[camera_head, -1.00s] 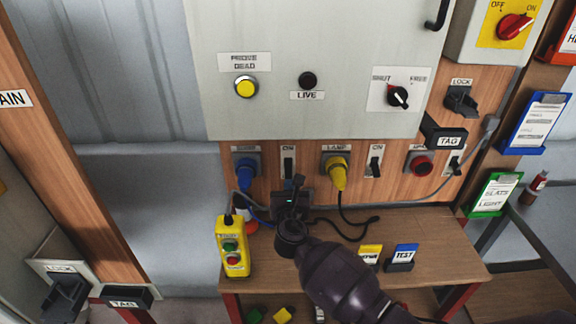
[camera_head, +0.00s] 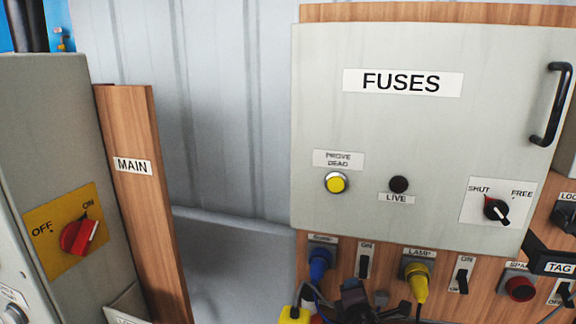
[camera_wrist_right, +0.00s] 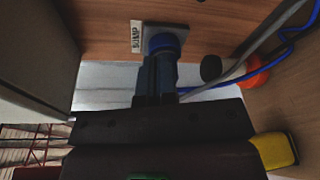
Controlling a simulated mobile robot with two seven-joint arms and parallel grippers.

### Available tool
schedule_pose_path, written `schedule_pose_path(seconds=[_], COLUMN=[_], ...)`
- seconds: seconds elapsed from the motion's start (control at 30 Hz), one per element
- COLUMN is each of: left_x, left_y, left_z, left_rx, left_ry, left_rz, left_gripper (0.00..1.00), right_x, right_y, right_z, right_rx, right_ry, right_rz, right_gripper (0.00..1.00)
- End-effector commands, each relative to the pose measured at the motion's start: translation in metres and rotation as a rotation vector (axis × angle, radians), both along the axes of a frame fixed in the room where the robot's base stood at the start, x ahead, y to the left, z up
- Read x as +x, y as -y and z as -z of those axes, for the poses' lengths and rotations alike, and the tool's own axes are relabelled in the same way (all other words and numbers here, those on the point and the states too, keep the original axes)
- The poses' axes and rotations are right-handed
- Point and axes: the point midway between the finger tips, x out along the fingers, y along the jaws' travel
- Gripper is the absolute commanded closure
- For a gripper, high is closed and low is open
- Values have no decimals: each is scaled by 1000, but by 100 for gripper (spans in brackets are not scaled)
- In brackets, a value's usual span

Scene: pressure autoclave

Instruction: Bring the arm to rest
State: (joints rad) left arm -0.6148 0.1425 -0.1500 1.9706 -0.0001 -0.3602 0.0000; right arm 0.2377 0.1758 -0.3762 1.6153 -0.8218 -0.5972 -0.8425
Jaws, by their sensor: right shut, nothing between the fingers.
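My right gripper (camera_head: 354,297) shows as a dark shape at the bottom edge of the head view, just below the fuse box. It is shut and empty, in front of the board between the blue SUMP plug (camera_head: 320,262) and the yellow LAMP plug (camera_head: 416,278). In the right wrist view the blue plug (camera_wrist_right: 165,44) sits in its socket under the SUMP label, straight ahead of the dark gripper body. Most of my right arm is below the head view. My left gripper is not in view.
The FUSES box (camera_head: 430,130) fills the upper right, with a black handle (camera_head: 551,105) and a SHUT/FREE knob (camera_head: 496,209). A MAIN post (camera_head: 135,200) and a red ON/OFF switch (camera_head: 80,236) stand left. A yellow pendant (camera_head: 294,315) is partly visible below.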

Motion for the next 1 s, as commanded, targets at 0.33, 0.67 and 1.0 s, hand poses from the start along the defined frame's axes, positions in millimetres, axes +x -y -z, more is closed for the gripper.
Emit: schedule_pose_path(seconds=[0.33, 0.67, 1.0], left_x=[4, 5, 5], left_y=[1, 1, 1], left_z=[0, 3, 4], left_rx=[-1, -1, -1], left_ry=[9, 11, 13], left_rz=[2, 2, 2], left_gripper=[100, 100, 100], right_x=[-86, -205, -309], right_y=[27, 81, 116], right_z=[51, 110, 170], right_rx=[1158, 1720, 1727], right_ry=[-119, -180, -233], right_rz=[62, 294, 529], right_gripper=[100, 100, 100])
